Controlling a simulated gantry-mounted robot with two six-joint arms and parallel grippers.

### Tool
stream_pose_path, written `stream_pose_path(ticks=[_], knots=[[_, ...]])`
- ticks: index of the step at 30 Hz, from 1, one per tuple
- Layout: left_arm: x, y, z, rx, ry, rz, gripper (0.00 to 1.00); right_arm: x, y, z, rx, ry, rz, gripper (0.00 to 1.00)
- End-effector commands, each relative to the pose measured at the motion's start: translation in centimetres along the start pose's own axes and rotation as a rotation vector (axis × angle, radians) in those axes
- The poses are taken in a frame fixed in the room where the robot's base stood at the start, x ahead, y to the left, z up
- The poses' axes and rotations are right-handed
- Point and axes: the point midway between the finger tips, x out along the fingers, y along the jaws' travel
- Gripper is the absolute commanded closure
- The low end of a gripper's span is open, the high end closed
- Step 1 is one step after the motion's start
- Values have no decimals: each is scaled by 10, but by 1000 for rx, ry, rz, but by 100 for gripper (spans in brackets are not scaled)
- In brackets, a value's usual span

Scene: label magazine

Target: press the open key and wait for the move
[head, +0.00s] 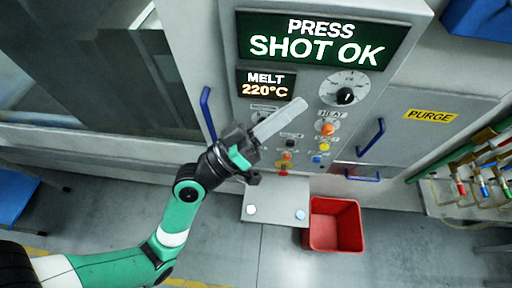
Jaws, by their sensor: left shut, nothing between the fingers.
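The machine's control panel (305,160) carries several small keys and knobs. An orange knob (327,129) sits under the HEAT label, with a yellow key (324,147) and a blue key (318,159) below it. A black key (290,142), an orange key (287,155) and a red key (283,171) form a column to the left. The key labels are too small to read, so I cannot tell which is the open key. My left gripper (301,104) is shut and empty, its long pale fingers in front of the panel, tips below the dial. My right gripper is out of view.
A display (316,42) reads PRESS SHOT OK; a smaller one (265,86) reads MELT 220°C. A dial (345,95) sits beside it. A red bin (335,225) and a grey shelf with two buttons (272,204) are below. Blue handles (371,137) protrude at right.

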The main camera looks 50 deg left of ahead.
Motion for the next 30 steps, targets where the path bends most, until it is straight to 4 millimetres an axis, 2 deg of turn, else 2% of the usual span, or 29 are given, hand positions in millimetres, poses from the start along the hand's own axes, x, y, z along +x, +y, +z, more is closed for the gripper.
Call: stream_pose_path(ticks=[1, 9, 15, 18, 23, 30], knots=[[-20, -19, 23, -32, -21, -35, 100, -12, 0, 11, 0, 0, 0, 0], [-106, -85, 104, -181, -109, -208, 100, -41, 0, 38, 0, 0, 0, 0], [-169, -122, 154, -238, -169, -341, 100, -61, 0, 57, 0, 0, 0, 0], [-192, -133, 170, -252, -186, -387, 100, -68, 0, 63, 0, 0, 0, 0], [-208, -143, 180, -258, -191, -420, 100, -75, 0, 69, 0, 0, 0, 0], [-207, -143, 178, -255, -188, -422, 100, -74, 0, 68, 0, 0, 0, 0]])
